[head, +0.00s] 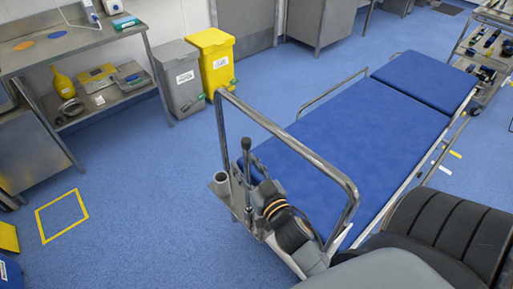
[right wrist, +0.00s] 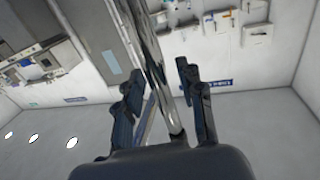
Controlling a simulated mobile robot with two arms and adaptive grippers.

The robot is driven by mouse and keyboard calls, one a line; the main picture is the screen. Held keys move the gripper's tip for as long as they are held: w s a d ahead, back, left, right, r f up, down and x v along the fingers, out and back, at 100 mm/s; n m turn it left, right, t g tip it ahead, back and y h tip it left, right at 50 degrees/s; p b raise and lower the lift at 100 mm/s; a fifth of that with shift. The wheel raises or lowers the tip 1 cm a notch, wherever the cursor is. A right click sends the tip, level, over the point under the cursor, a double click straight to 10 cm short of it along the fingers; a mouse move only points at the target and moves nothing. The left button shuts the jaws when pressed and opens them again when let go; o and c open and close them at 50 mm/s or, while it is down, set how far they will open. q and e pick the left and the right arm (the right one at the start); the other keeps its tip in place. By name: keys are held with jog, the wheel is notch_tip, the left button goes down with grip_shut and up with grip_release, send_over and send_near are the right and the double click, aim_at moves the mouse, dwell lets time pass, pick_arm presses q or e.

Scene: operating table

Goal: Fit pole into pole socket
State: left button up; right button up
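A short grey open-topped cup, which looks like the pole socket (head: 221,181), stands upright at the near left corner of the operating table (head: 340,145). Beside it on the right is a thin upright rod with a dark knob (head: 247,165); I cannot tell whether it is the pole. My right gripper (head: 256,172) is just right of this rod, inside the table's end rail. In the right wrist view a shiny metal bar (right wrist: 150,50) runs between the spread fingers of my right gripper (right wrist: 158,82), with gaps beside it. My left gripper is not in view.
A bent metal rail (head: 285,132) rises over the table's near end, close to my right arm. Grey (head: 180,80) and yellow (head: 215,60) bins and a steel bench (head: 75,48) stand at the back left. An instrument trolley (head: 487,45) is at far right. Floor at left is mostly clear.

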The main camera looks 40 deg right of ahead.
jog(key=s+a+b, duration=0.1)
jog(key=s+b, duration=0.1)
jog(key=s, duration=0.9)
jog(key=shift+s+a, duration=0.25)
jog(key=shift+s, duration=0.05)
jog(key=s+a+f+n+g+y, duration=0.1)
jog(key=s+a+f+g, duration=0.15)
jog(key=f, duration=1.05)
jog(key=s+a+f+g+y, duration=0.1)
jog(key=s+a+f+g, duration=0.2)
jog(key=f, duration=1)
jog(key=s+a+f+n+g+y, duration=0.15)
jog(key=f+g, duration=0.25)
jog(key=f, duration=0.9)
jog(key=s+d+f+g, duration=0.2)
jog(key=s+f+g, duration=0.1)
jog(key=s+f, duration=0.5)
jog(key=s+d+f+n+g+h, duration=0.1)
jog(key=s+f+g, duration=0.3)
jog(key=s+f, duration=0.4)
jog(key=s+d, duration=0.1)
jog(key=s, duration=0.2)
jog(key=shift+d, duration=0.15)
jog(key=shift+s, duration=0.1)
